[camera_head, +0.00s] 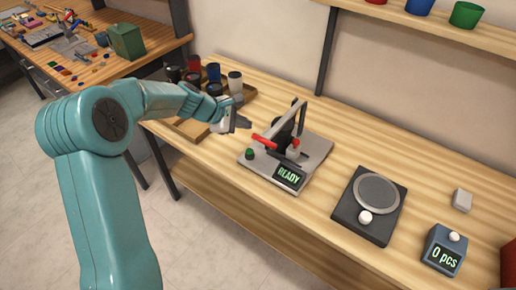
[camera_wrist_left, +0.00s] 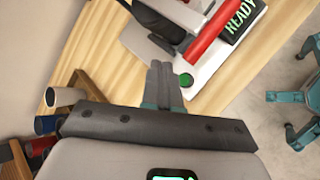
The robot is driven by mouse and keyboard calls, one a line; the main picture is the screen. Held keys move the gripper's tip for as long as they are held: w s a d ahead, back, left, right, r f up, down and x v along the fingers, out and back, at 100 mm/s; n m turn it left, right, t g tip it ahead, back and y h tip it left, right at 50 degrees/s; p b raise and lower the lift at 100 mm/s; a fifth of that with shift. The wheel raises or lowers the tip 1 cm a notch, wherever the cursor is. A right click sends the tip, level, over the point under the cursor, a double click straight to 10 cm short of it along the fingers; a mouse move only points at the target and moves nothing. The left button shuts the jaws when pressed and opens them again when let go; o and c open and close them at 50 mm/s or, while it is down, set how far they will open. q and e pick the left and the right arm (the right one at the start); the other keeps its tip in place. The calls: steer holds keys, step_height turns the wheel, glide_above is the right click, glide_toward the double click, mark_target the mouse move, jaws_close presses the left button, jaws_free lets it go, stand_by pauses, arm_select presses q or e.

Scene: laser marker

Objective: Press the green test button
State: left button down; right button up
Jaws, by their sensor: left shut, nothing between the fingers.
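The green test button (camera_head: 249,154) sits on the left front corner of the grey laser marker base (camera_head: 312,157). The marker's display (camera_head: 289,176) reads READY, and a red lever (camera_head: 264,141) reaches out above the base. My left gripper (camera_head: 246,124) is shut and empty, behind and above the button in the head view. In the left wrist view the shut fingers (camera_wrist_left: 160,68) point toward the marker, and the green button (camera_wrist_left: 186,80) shows just right of the fingertips. I cannot tell how far above it they are. My right gripper is not in view.
A wooden tray (camera_head: 188,133) with several cups stands left of the marker, under my left arm. A black scale (camera_head: 357,222) with a round plate and a counter box (camera_head: 443,250) reading 0 pcs stand to the right. The front table strip is clear.

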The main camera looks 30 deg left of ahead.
mark_target(247, 152)
arm_select(q)
steer(key=shift+w+d, duration=0.15)
steer(key=shift+w, duration=0.25)
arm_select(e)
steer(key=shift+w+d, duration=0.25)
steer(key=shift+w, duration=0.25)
arm_select(q)
steer(key=shift+s, duration=0.1)
steer(key=shift+f, duration=0.1)
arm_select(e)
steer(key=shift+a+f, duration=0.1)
arm_select(q)
step_height(247, 152, down, 9)
steer(key=b, duration=0.7)
steer(key=shift+b, duration=0.4)
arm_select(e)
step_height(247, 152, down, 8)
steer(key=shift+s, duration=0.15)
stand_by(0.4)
arm_select(q)
steer(key=shift+f+b, duration=0.3)
steer(key=shift+b, duration=0.05)
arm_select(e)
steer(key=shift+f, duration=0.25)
